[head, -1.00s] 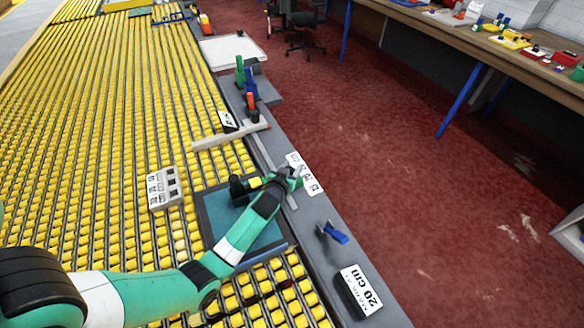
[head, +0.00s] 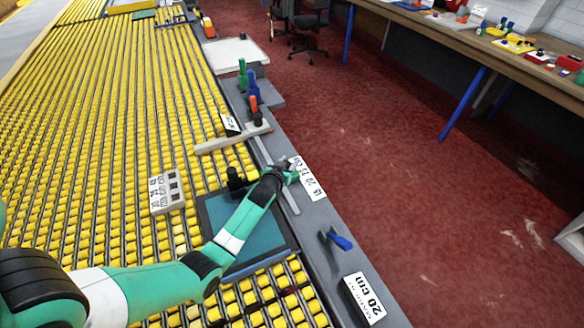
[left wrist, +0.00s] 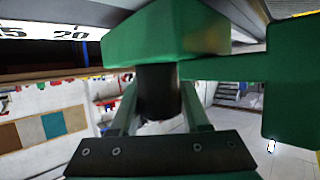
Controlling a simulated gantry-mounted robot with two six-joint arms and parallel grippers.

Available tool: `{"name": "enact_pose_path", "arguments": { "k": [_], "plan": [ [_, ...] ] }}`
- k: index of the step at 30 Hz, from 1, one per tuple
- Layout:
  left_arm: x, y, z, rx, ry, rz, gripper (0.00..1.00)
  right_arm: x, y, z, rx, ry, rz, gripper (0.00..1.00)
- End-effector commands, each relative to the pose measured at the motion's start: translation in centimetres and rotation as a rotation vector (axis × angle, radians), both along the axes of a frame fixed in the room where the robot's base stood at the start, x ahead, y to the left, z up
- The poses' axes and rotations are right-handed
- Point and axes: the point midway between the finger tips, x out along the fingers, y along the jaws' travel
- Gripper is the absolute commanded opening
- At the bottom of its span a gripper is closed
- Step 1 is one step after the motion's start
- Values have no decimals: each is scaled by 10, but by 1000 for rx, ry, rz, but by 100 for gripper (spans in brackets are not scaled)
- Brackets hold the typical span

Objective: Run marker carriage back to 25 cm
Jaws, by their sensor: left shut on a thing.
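My left gripper (head: 288,172) is at the bench-edge rail beside the white scale strip (head: 308,178), near its far end. It is shut on a dark round knob (left wrist: 157,95), which shows between its green fingers in the left wrist view. I take this knob to be the marker carriage's; the carriage body is mostly hidden by the gripper. The strip's figures 15 and 20 show in the left wrist view (left wrist: 45,33). The figures near the gripper are too small to read surely. A card reading 20 cm (head: 364,297) lies at the near end. My right gripper is not in view.
A teal mat (head: 255,235) lies under my left arm on the yellow rollers (head: 90,170). A blue-handled tool (head: 338,240) sits on the grey edge nearer me. A pale crossbar (head: 233,138) and several upright coloured clamps (head: 252,88) stand farther along.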

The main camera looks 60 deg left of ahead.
Motion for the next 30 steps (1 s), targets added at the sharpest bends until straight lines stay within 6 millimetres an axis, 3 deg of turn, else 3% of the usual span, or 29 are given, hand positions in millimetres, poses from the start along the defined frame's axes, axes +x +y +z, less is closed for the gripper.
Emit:
{"name": "enact_pose_path", "arguments": {
  "k": [11,12,16,25,30],
  "plan": [
    [-1,4,-2,-2,4,4,0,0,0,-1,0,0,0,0],
    [-2,4,-2,-2,5,4,51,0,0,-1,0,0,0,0],
    [-1,4,-1,-1,3,3,75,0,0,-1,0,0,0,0],
    [-1,2,1,0,2,1,76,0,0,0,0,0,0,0],
    [-12,-10,10,0,1,-1,76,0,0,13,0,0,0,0]
  ]
}}
